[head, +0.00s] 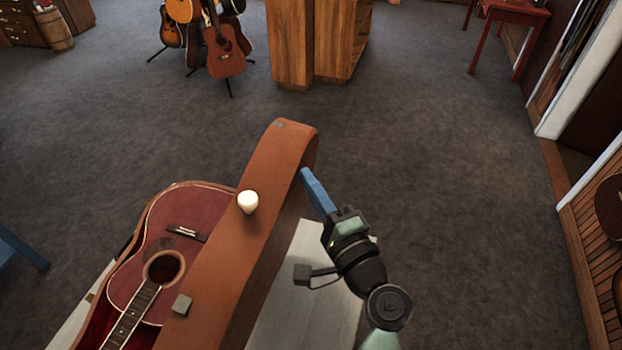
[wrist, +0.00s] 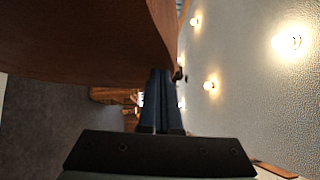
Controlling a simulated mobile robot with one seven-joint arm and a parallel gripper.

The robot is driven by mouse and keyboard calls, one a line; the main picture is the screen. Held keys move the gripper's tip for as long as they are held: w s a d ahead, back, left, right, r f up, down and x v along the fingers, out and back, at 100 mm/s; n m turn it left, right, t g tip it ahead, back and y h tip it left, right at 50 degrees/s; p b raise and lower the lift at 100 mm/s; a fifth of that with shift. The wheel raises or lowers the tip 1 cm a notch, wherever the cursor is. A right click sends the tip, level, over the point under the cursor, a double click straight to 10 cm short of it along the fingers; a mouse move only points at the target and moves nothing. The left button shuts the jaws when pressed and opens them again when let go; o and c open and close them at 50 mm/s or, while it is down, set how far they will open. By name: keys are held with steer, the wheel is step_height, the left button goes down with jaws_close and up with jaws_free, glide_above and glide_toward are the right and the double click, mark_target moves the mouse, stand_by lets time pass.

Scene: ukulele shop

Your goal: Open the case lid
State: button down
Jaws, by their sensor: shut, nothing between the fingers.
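The brown case lid (head: 240,240) stands raised, roughly on edge, in the lower middle of the head view. A white knob (head: 248,201) and small metal fittings show on it. A reddish guitar (head: 165,250) lies in the open case to the left of the lid. My gripper (head: 306,174) is to the right of the lid, its blue fingers shut and empty. The fingertips are close beside the lid's far right end; I cannot tell whether they touch. In the wrist view the lid (wrist: 90,40) fills the upper left beside my shut fingers (wrist: 161,75).
A pale tabletop (head: 305,295) lies under the lid and my gripper. Grey carpet (head: 450,150) is open to the right and beyond. Guitars on stands (head: 225,55), a wooden display unit (head: 305,45) and a red table (head: 510,12) stand farther back.

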mark_target(270, 164)
steer(key=shift+a, duration=0.1)
steer(key=a, duration=0.2)
steer(key=w+a+r, duration=0.1)
steer(key=a, duration=0.1)
steer(key=w+a+r+p, duration=0.1)
steer(key=a, duration=0.2)
steer(key=shift+w+r, duration=0.1)
steer(key=shift+r, duration=0.15)
steer(key=shift+d, duration=0.15)
steer(key=shift+d, duration=0.1)
